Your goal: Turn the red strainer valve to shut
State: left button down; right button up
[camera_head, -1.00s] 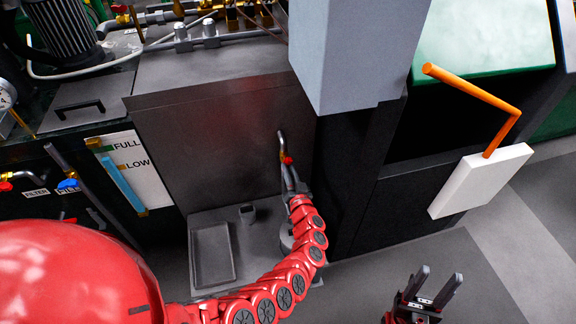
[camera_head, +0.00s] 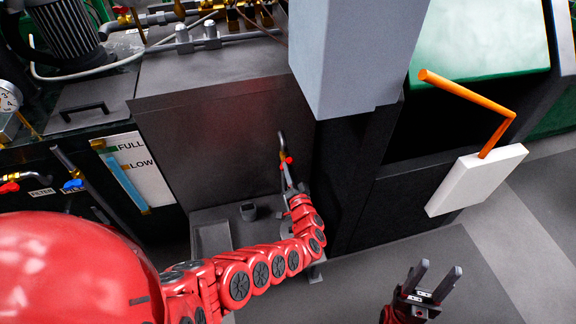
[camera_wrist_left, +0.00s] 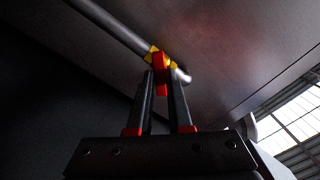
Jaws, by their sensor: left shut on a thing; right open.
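A small red valve handle (camera_head: 288,160) sits on a grey pipe with a brass-yellow fitting, in front of the dark metal panel. In the left wrist view the red handle (camera_wrist_left: 162,76) stands between my two fingertips, below the yellow fitting (camera_wrist_left: 155,54). My left gripper (camera_head: 286,170) is shut on this handle; it also shows in the left wrist view (camera_wrist_left: 161,82). The fingers partly hide the handle in the head view. My right gripper (camera_head: 433,278) is open and empty at the lower right, over the floor and far from the valve.
Another red valve handle (camera_head: 9,187) and a blue one (camera_head: 73,184) sit at the far left. A grey column (camera_head: 345,60) hangs right of the valve. An orange bar (camera_head: 465,93) with a white block (camera_head: 477,180) juts out at right. Floor at lower right is clear.

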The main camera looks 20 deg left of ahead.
pick_arm(q)
jog(key=m, duration=0.4)
jog(key=shift+m, duration=0.3)
jog(key=m+b, duration=0.1)
jog(key=m, duration=0.2)
jog(key=shift+w+m, duration=0.1)
jog(key=shift+m, duration=0.3)
jog(key=c, duration=1.3)
grip_release()
jog(key=o, duration=0.6)
